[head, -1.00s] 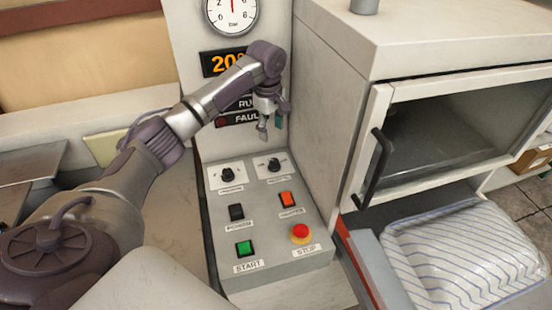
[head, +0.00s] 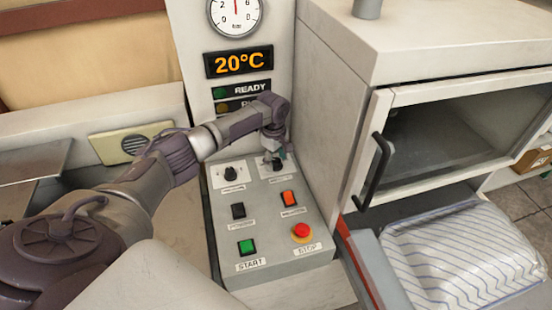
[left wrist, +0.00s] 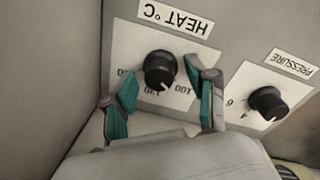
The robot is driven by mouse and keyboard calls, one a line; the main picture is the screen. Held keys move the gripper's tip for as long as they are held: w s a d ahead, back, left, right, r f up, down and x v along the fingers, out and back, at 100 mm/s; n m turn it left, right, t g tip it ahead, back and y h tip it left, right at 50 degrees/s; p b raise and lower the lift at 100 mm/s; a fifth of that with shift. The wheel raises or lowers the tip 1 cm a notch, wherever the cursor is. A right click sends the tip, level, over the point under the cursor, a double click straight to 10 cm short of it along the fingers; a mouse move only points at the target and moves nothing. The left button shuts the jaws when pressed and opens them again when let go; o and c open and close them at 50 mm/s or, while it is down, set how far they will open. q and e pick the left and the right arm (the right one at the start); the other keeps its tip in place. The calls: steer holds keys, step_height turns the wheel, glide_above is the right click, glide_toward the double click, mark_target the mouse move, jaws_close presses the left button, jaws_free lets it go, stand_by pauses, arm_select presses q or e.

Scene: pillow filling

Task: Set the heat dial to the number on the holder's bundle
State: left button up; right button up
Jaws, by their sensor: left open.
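The heat dial (left wrist: 160,70) is a round black knob on a white plate labelled HEAT °C, upside down in the left wrist view. Its white mark points toward the lower edge of that picture, near partly covered numbers; 100 shows to the right. My left gripper (left wrist: 153,86) is open, its two teal-padded fingers on either side of the dial; I cannot tell whether they touch it. In the head view, my left gripper (head: 274,160) is over the upper right of the control panel (head: 268,232) and covers most of the dial. No holder or numbered bundle is visible. My right gripper is not in view.
The pressure dial (left wrist: 267,104) sits beside the heat dial. Below are a black switch (head: 238,211), an orange switch (head: 288,198), a green start button (head: 246,246) and a red stop button (head: 302,231). The display (head: 239,62) reads 20°C. A cabinet wall (head: 325,110) rises close on the right.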

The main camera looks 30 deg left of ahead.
arm_select(q)
jaws_close()
